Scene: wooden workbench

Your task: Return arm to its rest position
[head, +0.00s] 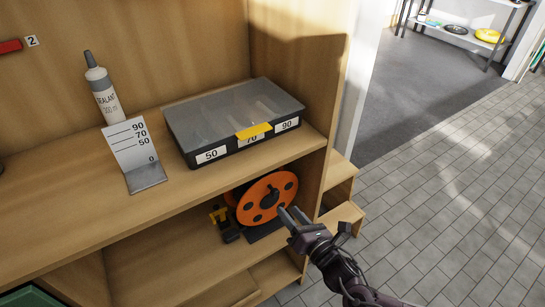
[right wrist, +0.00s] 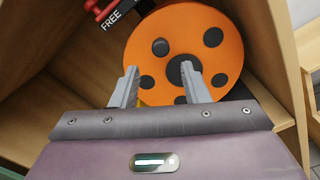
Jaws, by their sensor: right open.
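My right gripper (head: 290,217) is at the lower right of the head view, in front of the lower shelf. Its two fingers also show in the right wrist view (right wrist: 160,88), spread apart with nothing between them. An orange reel (head: 267,200) stands on the lower shelf behind the fingertips; it fills the upper middle of the right wrist view (right wrist: 205,50). From these views I cannot tell whether the fingers touch the reel. My left gripper is not in view.
On the upper shelf (head: 200,205) are a grey-lidded case (head: 220,120), a sealant bottle (head: 104,95) and a marked gauge plate (head: 133,147). The bench's side panel (head: 312,185) stands close to my right gripper. The tiled floor (head: 440,200) at the right is clear.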

